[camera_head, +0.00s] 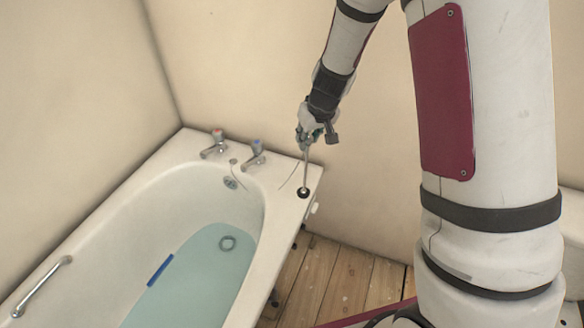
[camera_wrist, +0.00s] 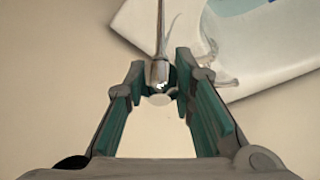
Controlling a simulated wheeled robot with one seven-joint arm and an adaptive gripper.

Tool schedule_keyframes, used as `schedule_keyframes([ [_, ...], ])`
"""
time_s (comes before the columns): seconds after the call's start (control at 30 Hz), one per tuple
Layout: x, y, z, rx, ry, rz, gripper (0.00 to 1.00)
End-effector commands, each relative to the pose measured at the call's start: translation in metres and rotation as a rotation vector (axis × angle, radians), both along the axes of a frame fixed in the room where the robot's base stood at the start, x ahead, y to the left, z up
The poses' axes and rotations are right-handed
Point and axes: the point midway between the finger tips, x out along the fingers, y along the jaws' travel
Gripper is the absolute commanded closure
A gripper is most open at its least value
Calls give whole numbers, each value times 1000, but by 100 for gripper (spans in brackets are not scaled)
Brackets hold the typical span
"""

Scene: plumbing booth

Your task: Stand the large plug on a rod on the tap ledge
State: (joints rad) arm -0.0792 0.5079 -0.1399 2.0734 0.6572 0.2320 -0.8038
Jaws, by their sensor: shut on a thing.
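The large plug (camera_head: 303,193) is a dark round disc at the lower end of a thin metal rod (camera_head: 306,168). It appears over the right corner of the white tap ledge (camera_head: 280,172), with the rod nearly upright. Whether the plug touches the ledge is not clear. My gripper (camera_head: 310,136) is above the ledge, shut on the rod's top end. In the wrist view, the rod's metal end (camera_wrist: 159,73) sits between the fingertips of my gripper (camera_wrist: 160,85).
A red-marked tap (camera_head: 215,145) and a blue-marked tap (camera_head: 255,155) stand left of the rod. Walls rise close behind the ledge.

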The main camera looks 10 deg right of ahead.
Motion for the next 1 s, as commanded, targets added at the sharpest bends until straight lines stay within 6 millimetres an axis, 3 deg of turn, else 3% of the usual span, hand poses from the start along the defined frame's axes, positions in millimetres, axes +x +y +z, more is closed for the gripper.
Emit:
schedule_keyframes([
  [0.33,1,1,-1,-14,23,-13,100],
  [0.47,12,1,-2,-18,27,-15,100],
  [1.0,135,1,-14,-19,25,-14,100],
])
